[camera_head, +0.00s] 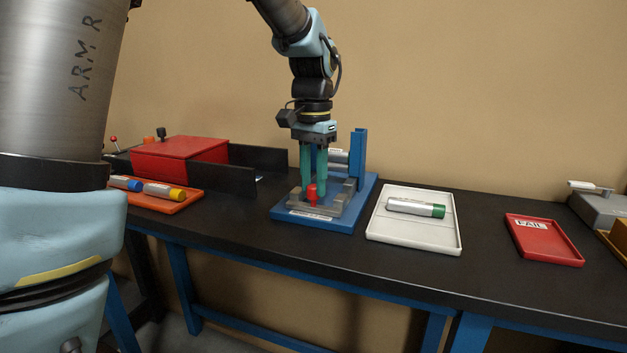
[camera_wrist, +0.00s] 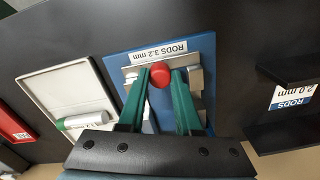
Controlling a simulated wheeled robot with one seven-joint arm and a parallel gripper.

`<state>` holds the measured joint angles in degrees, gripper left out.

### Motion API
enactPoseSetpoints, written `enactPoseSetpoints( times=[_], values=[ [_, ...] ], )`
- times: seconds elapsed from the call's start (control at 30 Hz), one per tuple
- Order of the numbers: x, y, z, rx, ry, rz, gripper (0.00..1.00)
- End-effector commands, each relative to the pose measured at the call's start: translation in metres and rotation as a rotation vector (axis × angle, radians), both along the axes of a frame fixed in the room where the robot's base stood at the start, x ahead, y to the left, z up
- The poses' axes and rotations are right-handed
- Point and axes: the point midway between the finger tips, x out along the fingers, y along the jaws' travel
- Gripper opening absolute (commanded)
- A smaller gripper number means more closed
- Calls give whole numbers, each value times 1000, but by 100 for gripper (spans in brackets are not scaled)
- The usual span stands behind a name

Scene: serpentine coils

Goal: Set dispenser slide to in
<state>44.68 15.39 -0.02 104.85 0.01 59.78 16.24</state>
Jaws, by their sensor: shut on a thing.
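The dispenser (camera_head: 358,197) is a blue base with an upright blue post, labelled "RODS 3.2 mm" in the wrist view (camera_wrist: 200,52). Its grey metal slide (camera_head: 328,211) lies at the front of the base and carries a red knob (camera_head: 312,195). The red knob also shows in the wrist view (camera_wrist: 160,73), between the two green fingertips. My gripper (camera_head: 314,188) points down and is shut on the red knob. The fingers hide part of the slide and the silvery rods (camera_head: 338,157) behind. I cannot tell exactly how far in the slide sits.
A white tray (camera_head: 376,229) with a green-capped rod (camera_head: 415,208) stands right of the dispenser. Farther right is a red "FAIL" tray (camera_head: 545,250). An orange tray (camera_head: 136,199) with capped rods and a red box (camera_head: 178,157) stand left. Black table (camera_head: 240,222) shows between them.

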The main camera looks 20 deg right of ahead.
Motion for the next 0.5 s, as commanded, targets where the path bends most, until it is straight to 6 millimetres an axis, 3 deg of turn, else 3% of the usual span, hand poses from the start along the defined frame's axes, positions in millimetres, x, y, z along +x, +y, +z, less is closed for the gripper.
enactPoseSetpoints(
  times=[0.23, 0.5],
  values=[
    [7, -7, 3, 1, 0, 0, 0],
    [46, -44, 6, 0, 0, -1, 0]
  ],
)
